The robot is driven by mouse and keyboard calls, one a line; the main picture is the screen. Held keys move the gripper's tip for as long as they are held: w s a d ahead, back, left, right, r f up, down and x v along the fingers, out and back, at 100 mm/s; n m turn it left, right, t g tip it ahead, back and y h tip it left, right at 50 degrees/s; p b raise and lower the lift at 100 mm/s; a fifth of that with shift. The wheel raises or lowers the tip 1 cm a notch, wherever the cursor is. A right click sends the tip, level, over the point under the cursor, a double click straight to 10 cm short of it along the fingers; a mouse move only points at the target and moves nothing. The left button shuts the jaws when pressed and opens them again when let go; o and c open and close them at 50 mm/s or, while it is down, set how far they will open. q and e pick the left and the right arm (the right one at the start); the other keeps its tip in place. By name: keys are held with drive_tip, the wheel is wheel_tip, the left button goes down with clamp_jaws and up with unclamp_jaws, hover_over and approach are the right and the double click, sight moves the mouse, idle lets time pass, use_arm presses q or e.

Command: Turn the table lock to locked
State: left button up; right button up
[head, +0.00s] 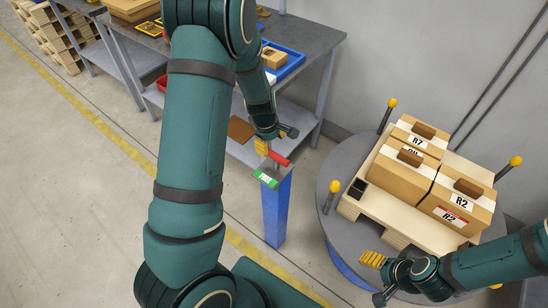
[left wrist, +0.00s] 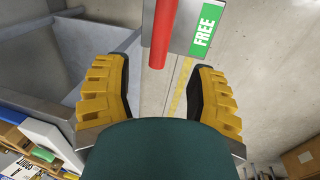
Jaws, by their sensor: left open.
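The table lock is a blue post (head: 277,212) with a grey plate on top, a red lever (head: 279,158) and a green FREE label (head: 266,179). My left gripper (head: 261,146) is just beside the lever's end, at its upper left in the head view. In the left wrist view the left gripper (left wrist: 160,95) is open and empty. There the red lever (left wrist: 163,35) reaches down toward the gap between the yellow fingers, and the FREE label (left wrist: 206,28) is at its right. My right gripper (head: 373,260) is over the turntable's near edge, away from the lock.
A grey round turntable (head: 335,232) at the right carries a wooden pallet (head: 392,215) with several labelled cardboard boxes (head: 400,185) and yellow-tipped posts around it. A grey workbench (head: 312,42) with a blue tray (head: 292,61) stands behind the lock. Open floor lies at the left.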

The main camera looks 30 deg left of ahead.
sight(274, 154)
use_arm(q)
drive_tip(key=f, duration=0.3)
drive_tip(key=w+f+b, duration=0.1)
drive_tip(key=f, duration=0.4)
drive_tip(key=shift+w+d+f+b, duration=0.1)
drive_tip(key=shift+w+f+b, duration=0.25)
clamp_jaws()
